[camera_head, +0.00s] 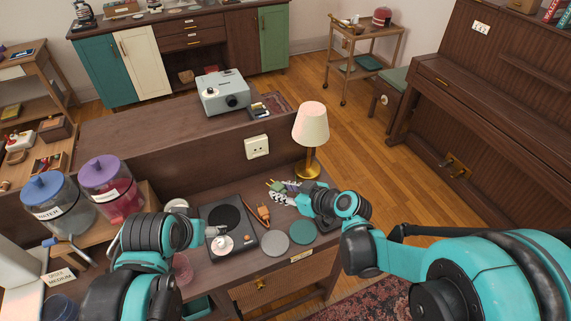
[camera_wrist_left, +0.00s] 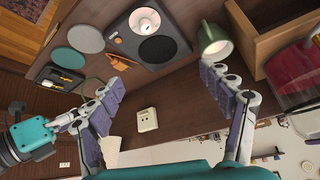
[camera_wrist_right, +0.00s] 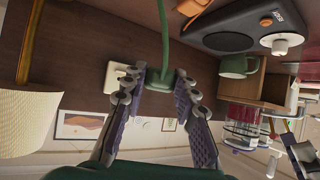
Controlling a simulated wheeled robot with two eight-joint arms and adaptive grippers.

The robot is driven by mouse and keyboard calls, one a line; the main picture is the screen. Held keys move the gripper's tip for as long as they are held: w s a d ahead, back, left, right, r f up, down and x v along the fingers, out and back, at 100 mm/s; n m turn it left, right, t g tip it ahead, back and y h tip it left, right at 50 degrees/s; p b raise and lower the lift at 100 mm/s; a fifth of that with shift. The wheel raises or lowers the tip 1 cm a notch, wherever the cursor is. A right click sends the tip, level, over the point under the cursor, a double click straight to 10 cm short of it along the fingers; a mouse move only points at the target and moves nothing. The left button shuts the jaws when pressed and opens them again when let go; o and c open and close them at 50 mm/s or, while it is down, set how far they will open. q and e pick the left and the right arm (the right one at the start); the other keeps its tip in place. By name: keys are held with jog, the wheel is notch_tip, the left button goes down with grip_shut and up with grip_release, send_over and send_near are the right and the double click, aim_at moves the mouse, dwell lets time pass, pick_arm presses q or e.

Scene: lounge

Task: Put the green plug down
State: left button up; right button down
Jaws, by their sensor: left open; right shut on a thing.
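The green plug (camera_wrist_right: 160,80) is between the fingertips of my right gripper (camera_wrist_right: 162,92), which is shut on it. Its green cord (camera_wrist_right: 162,25) runs up out of the right wrist view. In the head view my right gripper (camera_head: 285,194) is at the back right of the desk, left of the lamp's foot. There the plug (camera_head: 275,185) shows only as a small green piece at the fingertips. My left gripper (camera_wrist_left: 163,80) is open and empty. In the head view it (camera_head: 213,231) is over the black device. An orange plug (camera_head: 263,213) lies on the desk.
A white socket (camera_head: 257,146) is on the upright panel behind the desk. A lamp (camera_head: 310,125) stands right of my right gripper. The black device (camera_head: 235,243), a grey disc (camera_head: 275,243) and a green disc (camera_head: 303,232) are in front. A green mug (camera_wrist_left: 213,40) stands near the device.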

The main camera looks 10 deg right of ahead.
pick_arm(q)
jog(key=w+d+r+m+g, duration=0.3)
jog(key=w+d+r+m, duration=0.2)
jog(key=w+d+r, duration=0.35)
pick_arm(e)
jog(key=shift+f, duration=0.1)
pick_arm(q)
jog(key=m+g, duration=0.3)
jog(key=m, duration=0.1)
send_over(281, 185)
jog(key=f, duration=0.1)
notch_tip(281, 185, down, 12)
jog(key=shift+f, duration=0.1)
